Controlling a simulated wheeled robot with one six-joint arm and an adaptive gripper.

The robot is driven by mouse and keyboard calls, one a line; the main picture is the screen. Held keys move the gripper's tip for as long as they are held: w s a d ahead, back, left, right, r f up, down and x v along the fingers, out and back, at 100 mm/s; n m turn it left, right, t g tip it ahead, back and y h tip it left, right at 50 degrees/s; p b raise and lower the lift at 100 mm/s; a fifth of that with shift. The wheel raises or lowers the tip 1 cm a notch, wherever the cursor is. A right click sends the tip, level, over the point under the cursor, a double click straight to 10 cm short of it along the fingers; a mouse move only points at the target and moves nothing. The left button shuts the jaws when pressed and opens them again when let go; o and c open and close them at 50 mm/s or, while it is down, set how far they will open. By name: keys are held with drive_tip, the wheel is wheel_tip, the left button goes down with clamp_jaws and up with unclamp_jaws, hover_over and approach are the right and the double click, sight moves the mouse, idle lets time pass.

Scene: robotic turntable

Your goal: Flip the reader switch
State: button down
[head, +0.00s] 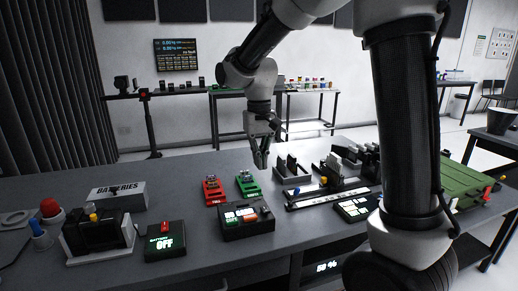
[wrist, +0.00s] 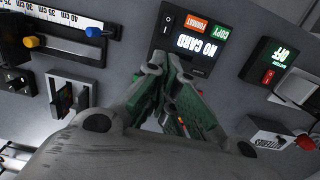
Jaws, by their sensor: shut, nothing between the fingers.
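The reader (head: 248,226) is a dark box on the grey table, with a lit display, a green button and an orange button. In the wrist view the reader (wrist: 196,62) reads "NO CARD", with COPY and FORMAT buttons. Its black rocker switch (wrist: 167,28), marked I and O, is at the box's left side there. My gripper (head: 262,166) is shut and empty, pointing down above the table, behind the reader in the head view. In the wrist view my gripper's fingertips (wrist: 165,62) overlap the reader's lower edge, below the switch. I cannot tell which way the switch is tilted.
A red holder (head: 213,191) and a green holder (head: 248,184) lie behind the reader. A black box reading OFF (head: 165,241) stands to its left, a slider rail (head: 318,200) to its right. Table space in front of the batteries box (head: 117,193) is crowded.

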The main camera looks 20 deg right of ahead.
drive_tip(key=r, duration=0.3)
drive_tip(key=shift+w+r, duration=0.25)
drive_tip(key=shift+w, duration=0.05)
